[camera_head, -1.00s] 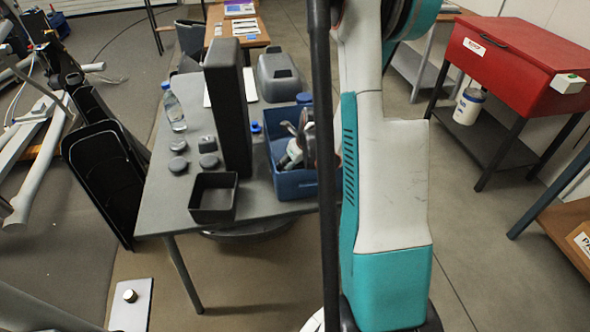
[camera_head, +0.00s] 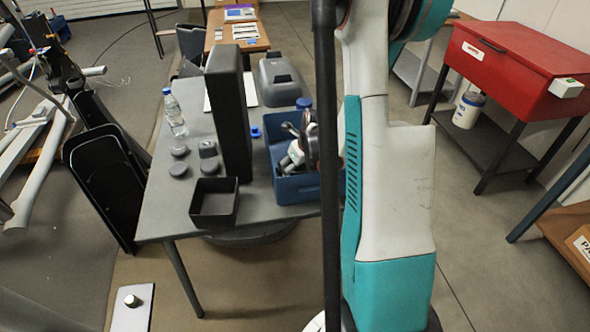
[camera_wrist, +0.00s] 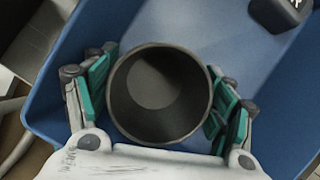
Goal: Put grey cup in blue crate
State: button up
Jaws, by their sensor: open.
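The grey cup (camera_wrist: 158,95) shows in the wrist view, seen from above into its dark round mouth. My gripper (camera_wrist: 160,68) is open, with its green-padded fingers on either side of the cup. The blue crate (camera_wrist: 48,105) surrounds them in the wrist view, its floor and walls behind the cup. I cannot tell whether the cup touches the crate floor. In the head view the blue crate (camera_head: 298,190) stands at the table's right side. My gripper (camera_head: 302,148) is over or inside it, partly hidden by my arm; the cup cannot be made out there.
A dark object (camera_wrist: 283,12) sits in the crate's upper right corner. On the table (camera_head: 160,215) are a tall black box (camera_head: 230,115), an open black bin (camera_head: 214,205), a clear bottle (camera_head: 174,115) and several small grey items. A red cabinet (camera_head: 515,65) stands at right.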

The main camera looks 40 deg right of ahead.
jog(key=p+v, duration=0.3)
jog(key=v, duration=0.6)
jog(key=shift+s+r, duration=0.15)
jog(key=shift+r, duration=0.25)
jog(key=shift+a, duration=0.1)
